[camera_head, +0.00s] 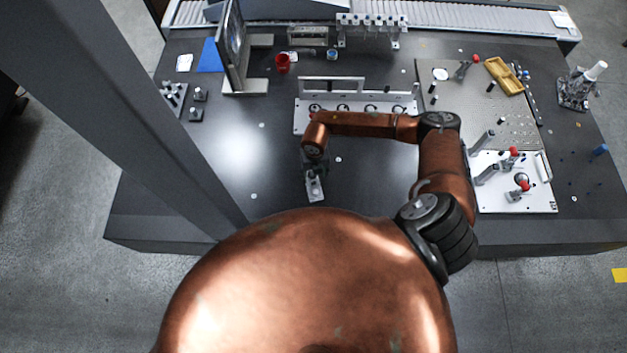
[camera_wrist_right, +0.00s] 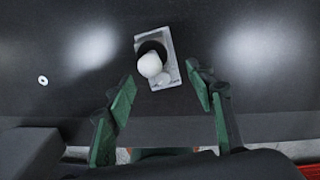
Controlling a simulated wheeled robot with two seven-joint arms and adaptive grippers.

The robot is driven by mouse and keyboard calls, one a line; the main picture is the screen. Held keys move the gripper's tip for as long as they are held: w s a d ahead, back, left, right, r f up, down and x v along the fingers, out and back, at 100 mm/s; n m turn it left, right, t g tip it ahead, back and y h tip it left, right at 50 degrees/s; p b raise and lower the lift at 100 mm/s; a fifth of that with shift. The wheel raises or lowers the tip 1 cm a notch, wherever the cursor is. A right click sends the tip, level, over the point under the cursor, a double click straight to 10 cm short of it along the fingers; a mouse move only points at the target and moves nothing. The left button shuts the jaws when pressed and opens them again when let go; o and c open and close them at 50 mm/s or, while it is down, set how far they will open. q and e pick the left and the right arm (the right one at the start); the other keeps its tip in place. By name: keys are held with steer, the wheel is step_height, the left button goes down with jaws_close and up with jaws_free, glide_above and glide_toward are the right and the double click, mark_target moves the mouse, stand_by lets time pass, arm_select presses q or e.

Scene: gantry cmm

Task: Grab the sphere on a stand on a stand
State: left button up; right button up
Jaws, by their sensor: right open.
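The sphere (camera_wrist_right: 150,65) is white and round in the right wrist view. It sits on a stand with a light grey rectangular base (camera_wrist_right: 171,52) on the dark table. My right gripper (camera_wrist_right: 159,80) is open, with its green-padded fingers spread to either side of the sphere and apart from it. In the head view the grey stand (camera_head: 315,193) shows near the table's front, just below my right gripper (camera_head: 314,172), which hides most of the sphere. My left gripper is in neither view.
A long metal fixture with round holes (camera_head: 300,122) lies behind my right arm. A perforated plate and a white plate with red-tipped clamps (camera_head: 545,198) are at the right. A red cup (camera_head: 282,62) stands farther back. The table's left front (camera_head: 225,165) is mostly clear.

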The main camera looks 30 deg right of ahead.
mark_target(313, 176)
steer(key=f, duration=0.1)
steer(key=w+f, duration=0.1)
steer(key=f, duration=0.1)
steer(key=shift+w+f, duration=0.1)
steer(key=shift+w, duration=0.05)
steer(key=shift+w+f, duration=0.35)
steer(key=shift+f, duration=0.3)
steer(key=shift+s+r, duration=0.1)
steer(key=shift+s, duration=0.3)
steer(key=shift+w, duration=0.25)
steer(key=c, duration=0.4)
steer(key=shift+s, duration=0.15)
steer(key=c, duration=0.4)
steer(key=shift+c, duration=1.3)
jaws_close()
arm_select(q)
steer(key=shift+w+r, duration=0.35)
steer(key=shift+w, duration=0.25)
